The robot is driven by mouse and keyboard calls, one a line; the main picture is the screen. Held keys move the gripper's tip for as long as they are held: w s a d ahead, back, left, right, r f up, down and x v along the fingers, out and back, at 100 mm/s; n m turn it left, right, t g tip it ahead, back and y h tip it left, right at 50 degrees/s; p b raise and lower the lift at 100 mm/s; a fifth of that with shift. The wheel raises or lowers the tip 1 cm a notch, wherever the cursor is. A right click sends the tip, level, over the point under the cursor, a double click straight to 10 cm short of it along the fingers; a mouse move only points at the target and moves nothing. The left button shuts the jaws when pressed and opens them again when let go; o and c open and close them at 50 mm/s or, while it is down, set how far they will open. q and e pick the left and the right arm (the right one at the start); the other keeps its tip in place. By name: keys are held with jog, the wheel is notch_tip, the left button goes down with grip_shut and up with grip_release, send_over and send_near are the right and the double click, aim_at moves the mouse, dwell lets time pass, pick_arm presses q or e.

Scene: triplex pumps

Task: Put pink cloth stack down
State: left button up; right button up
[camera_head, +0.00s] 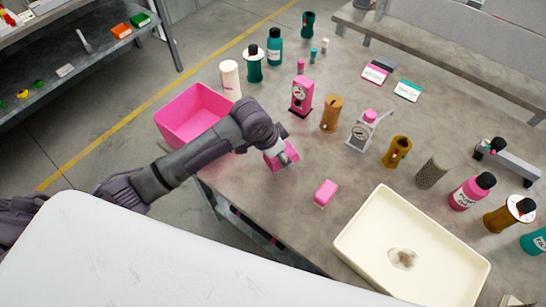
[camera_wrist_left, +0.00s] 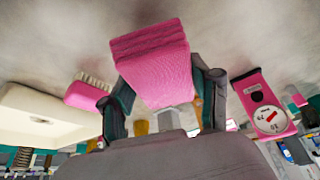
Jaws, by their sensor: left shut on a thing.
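The pink cloth stack (camera_wrist_left: 152,60) is a folded, layered block between the two fingers of my left gripper (camera_wrist_left: 165,92) in the left wrist view. In the head view the stack (camera_head: 287,158) shows partly behind my left gripper (camera_head: 281,156), over the near part of the table (camera_head: 262,190). My left gripper is shut on it. I cannot tell whether the stack touches the table top. My right gripper is in neither view.
A pink brush (camera_head: 326,193) lies right of the gripper, before a cream tray (camera_head: 350,225). A pink bin (camera_head: 178,117) is to the left. A pink gauge pump (camera_head: 301,96), brown cylinder (camera_head: 331,115) and several bottles stand behind. Bare table surrounds the stack.

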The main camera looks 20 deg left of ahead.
aim_at(273, 161)
pick_arm(q)
jog(key=shift+w+a+f, duration=0.25)
jog(key=shift+a+f, duration=0.2)
jog(key=shift+a, duration=0.2)
jog(key=shift+w+a+f, duration=0.2)
jog(key=shift+a+f, duration=0.2)
jog(key=shift+a, duration=0.2)
notch_tip(273, 161, down, 3)
jog(key=shift+f+p, duration=0.15)
jog(key=shift+p, duration=0.35)
jog(key=shift+f, duration=0.3)
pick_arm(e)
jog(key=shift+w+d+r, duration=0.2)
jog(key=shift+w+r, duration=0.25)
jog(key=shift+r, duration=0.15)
pick_arm(q)
jog(key=shift+f, duration=0.1)
jog(key=o, duration=1)
jog(key=shift+r, duration=0.25)
jog(key=v, duration=1.1)
jog(key=shift+a+r+b, duration=0.15)
jog(key=shift+r+b, duration=0.15)
jog(key=shift+r, duration=0.05)
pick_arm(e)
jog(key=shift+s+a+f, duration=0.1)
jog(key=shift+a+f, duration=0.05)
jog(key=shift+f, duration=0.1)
